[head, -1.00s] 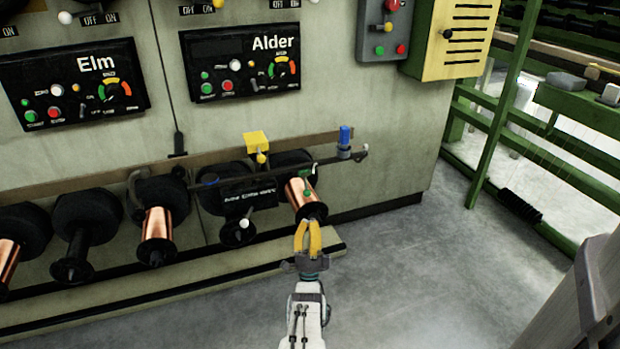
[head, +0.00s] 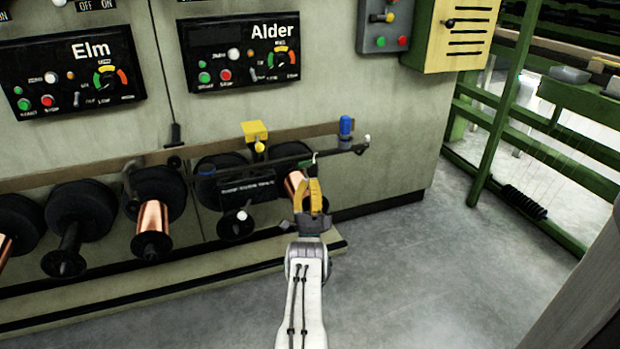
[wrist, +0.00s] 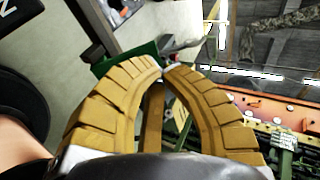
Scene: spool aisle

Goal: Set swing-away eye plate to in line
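My gripper (head: 312,183) is in front of the right-hand copper spool (head: 294,186), just below the dark bar that carries a blue knob (head: 346,127). In the wrist view its yellow fingers (wrist: 163,70) arch together and their tips meet or nearly meet. A green plate (wrist: 122,60) shows just beyond the tips; I take it for the eye plate. In the head view a small green part (head: 305,163) with a pale tip sits above the fingers, partly hidden. I cannot tell whether the fingers touch the plate.
The Alder panel (head: 240,55) and Elm panel (head: 70,78) are on the machine wall above. A yellow block (head: 255,131) stands on the rail. Several spools line up to the left above a low ledge (head: 170,270). Green framing (head: 505,100) is at the right. The floor (head: 430,270) between is clear.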

